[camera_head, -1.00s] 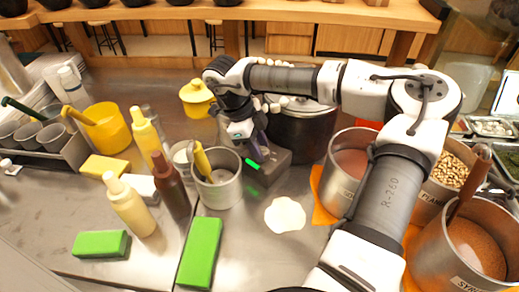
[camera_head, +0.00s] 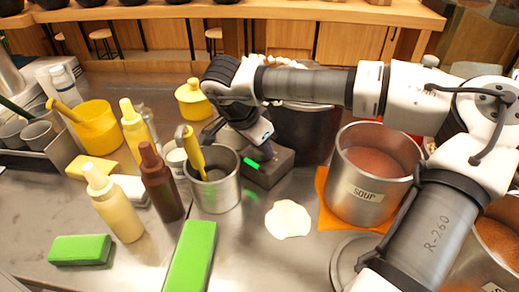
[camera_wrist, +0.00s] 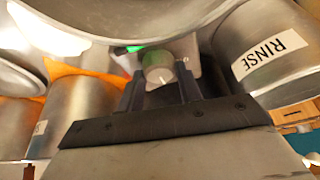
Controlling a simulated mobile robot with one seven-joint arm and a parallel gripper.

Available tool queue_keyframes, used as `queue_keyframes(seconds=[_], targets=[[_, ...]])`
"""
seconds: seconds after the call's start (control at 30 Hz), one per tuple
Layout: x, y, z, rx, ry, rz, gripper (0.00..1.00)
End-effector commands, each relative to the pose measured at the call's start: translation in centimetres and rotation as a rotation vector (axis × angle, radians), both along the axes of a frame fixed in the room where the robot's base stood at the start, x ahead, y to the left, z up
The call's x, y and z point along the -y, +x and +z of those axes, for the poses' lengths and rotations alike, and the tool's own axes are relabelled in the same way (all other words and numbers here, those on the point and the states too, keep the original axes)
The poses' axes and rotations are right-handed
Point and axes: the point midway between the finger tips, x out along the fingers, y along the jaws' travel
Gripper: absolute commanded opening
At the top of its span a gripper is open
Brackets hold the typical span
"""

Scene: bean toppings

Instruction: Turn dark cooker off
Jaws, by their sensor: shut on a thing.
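The dark cooker (camera_head: 306,130) is a black pot on a dark box-shaped base, partly hidden behind my arm in the head view. A green light (camera_head: 252,164) glows on the front of its base (camera_head: 274,170); it also shows in the wrist view (camera_wrist: 128,49). A round grey knob (camera_wrist: 159,68) with a pale pointer mark sits on the cooker's front. My gripper (camera_wrist: 160,82) is shut on this knob, with one finger on each side.
A metal pot with a yellow-handled tool (camera_head: 215,188) stands close to the left of the cooker's base. A SOUP pot (camera_head: 372,185) on an orange mat stands to the right. A white patch (camera_head: 288,219) lies on the counter in front. Bottles and green blocks fill the left.

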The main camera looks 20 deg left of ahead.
Motion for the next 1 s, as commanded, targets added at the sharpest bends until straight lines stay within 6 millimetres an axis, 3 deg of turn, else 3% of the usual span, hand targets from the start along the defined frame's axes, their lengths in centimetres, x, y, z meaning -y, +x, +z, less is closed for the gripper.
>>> queue_keyframes(seconds=[1.0], targets=[[0.56,0.01,-0.07,-0.001,0.004,0.935,0.13]])
